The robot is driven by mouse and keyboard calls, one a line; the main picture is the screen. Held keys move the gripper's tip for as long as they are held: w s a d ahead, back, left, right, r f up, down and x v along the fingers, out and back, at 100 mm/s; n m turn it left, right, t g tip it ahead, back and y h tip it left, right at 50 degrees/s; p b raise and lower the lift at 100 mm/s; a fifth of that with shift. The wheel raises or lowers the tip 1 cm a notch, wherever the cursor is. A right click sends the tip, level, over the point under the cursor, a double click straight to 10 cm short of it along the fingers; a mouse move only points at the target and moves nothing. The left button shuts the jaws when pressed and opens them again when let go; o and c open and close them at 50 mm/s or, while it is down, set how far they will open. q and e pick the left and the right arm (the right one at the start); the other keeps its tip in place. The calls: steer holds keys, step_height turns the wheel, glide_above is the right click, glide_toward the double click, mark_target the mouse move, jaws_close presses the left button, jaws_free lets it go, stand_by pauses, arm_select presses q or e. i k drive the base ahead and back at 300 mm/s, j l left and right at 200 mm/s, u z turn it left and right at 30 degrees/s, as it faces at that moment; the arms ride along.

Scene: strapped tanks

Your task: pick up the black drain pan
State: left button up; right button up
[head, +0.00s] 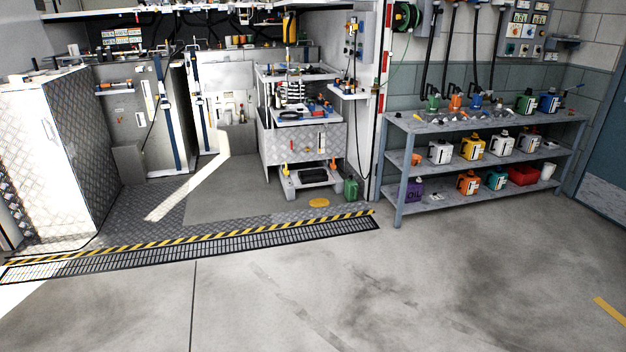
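A low, dark, pan-like object (313,176), which looks like the black drain pan, sits on the bottom level of the metal cart (291,150) in the back middle of the head view. It is small and far off, so its shape is hard to make out. The cart's upper body stands above it. Neither of my grippers is in view.
A floor grate (200,248) with a yellow-black striped edge crosses the floor before the cart. A green can (351,188) stands right of the cart. A grey shelf (480,190) with several jugs and a red bin (522,175) is at right. The foreground floor is clear.

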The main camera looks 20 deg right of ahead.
mark_target(312, 176)
steer(key=i+l+z, duration=0.3)
steer(key=i, duration=0.2)
steer(key=i+l+z, duration=0.15)
steer(key=i+z, duration=0.15)
steer(key=i, duration=0.25)
steer(key=i+z, duration=0.3)
steer(key=i, duration=0.25)
steer(key=i+l, duration=0.1)
steer(key=i, duration=1.85)
